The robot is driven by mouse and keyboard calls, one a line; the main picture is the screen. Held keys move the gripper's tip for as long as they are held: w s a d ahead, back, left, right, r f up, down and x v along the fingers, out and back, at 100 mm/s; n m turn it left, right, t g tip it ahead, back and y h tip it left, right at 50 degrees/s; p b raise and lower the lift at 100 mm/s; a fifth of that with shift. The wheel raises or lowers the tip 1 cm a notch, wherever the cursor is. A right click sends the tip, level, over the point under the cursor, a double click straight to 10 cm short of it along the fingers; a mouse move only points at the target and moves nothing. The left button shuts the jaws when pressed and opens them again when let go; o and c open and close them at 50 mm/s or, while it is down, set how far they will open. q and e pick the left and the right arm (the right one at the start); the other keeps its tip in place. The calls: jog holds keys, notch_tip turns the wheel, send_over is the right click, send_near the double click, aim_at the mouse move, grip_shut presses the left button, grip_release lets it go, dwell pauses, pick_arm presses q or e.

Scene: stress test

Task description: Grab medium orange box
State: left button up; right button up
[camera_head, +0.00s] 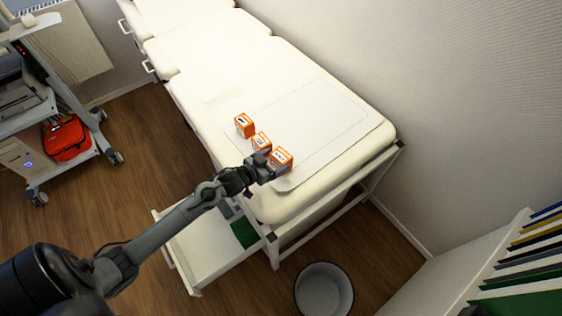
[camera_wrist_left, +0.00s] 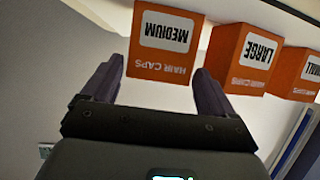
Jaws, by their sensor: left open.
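The medium orange box (camera_wrist_left: 164,71), labelled MEDIUM and HAIR CAPS, appears upside down in the left wrist view, centred ahead of my left gripper (camera_wrist_left: 158,78). One finger shows on each side of its lower part in the picture, and the jaws are open. I cannot tell whether either finger touches it. In the head view this box (camera_head: 282,157) is the nearest of three orange boxes on the white exam bed, with my left gripper (camera_head: 266,164) right at its left side, partly covering it. My right gripper is not in view.
The large box (camera_wrist_left: 240,66) and small box (camera_wrist_left: 302,76) stand in a row beside it; they also show in the head view, large (camera_head: 260,141) and small (camera_head: 244,125). The bed (camera_head: 206,52) is otherwise mostly clear. An open drawer (camera_head: 206,250) and a bin (camera_head: 323,290) are below.

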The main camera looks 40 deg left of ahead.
aim_at(276, 160)
pick_arm(q)
jog(key=shift+b+x, duration=0.45)
jog(key=shift+x, duration=1.45)
jog(key=shift+r, duration=0.1)
jog(key=c, duration=0.7)
jog(key=shift+r, duration=0.15)
